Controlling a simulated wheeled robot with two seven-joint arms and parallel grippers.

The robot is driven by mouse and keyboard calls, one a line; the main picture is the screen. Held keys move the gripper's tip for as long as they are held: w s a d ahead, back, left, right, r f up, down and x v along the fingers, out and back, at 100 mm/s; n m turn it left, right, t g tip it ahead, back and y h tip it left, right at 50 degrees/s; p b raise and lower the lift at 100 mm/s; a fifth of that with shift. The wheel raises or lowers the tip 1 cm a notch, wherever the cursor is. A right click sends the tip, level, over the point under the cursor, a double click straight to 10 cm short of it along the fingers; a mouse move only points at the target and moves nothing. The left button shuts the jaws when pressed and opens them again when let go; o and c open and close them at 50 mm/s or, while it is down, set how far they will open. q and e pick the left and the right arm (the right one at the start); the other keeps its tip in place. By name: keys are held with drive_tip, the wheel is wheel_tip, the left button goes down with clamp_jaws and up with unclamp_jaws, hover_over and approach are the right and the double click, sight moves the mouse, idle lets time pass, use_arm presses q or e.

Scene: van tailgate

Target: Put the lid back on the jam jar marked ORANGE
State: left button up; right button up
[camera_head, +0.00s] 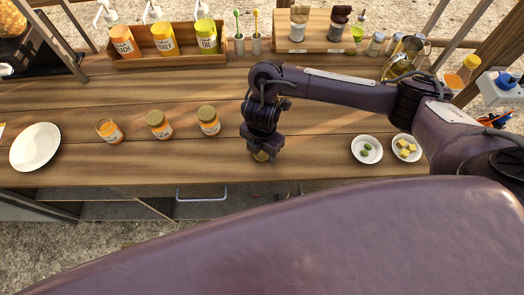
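Three small jars stand in a row on the wooden counter. The leftmost jar (110,131) shows no lid and has an orange rim. The middle jar (160,125) and the right jar (209,121) wear brownish-gold lids. Their labels are too small to read. My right gripper (261,152) points down near the counter's front edge, right of the jars. A round gold lid (260,156) shows at its fingertips, partly hidden by them. I cannot tell whether the fingers are closed on it. My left gripper is out of view.
A white plate (35,147) lies at the left. Two small bowls, one with green olives (367,150) and one with yellow cubes (406,148), stand at the right. A sauce-bottle rack (170,60) stands behind. The counter between plate and jars is clear.

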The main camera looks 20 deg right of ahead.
drive_tip(key=c, duration=0.5)
drive_tip(key=shift+r, duration=0.1)
wheel_tip(320, 180, up, 10)
drive_tip(key=p, duration=0.4)
wheel_tip(320, 180, up, 10)
hover_over(262, 152)
drive_tip(key=shift+p, duration=0.3)
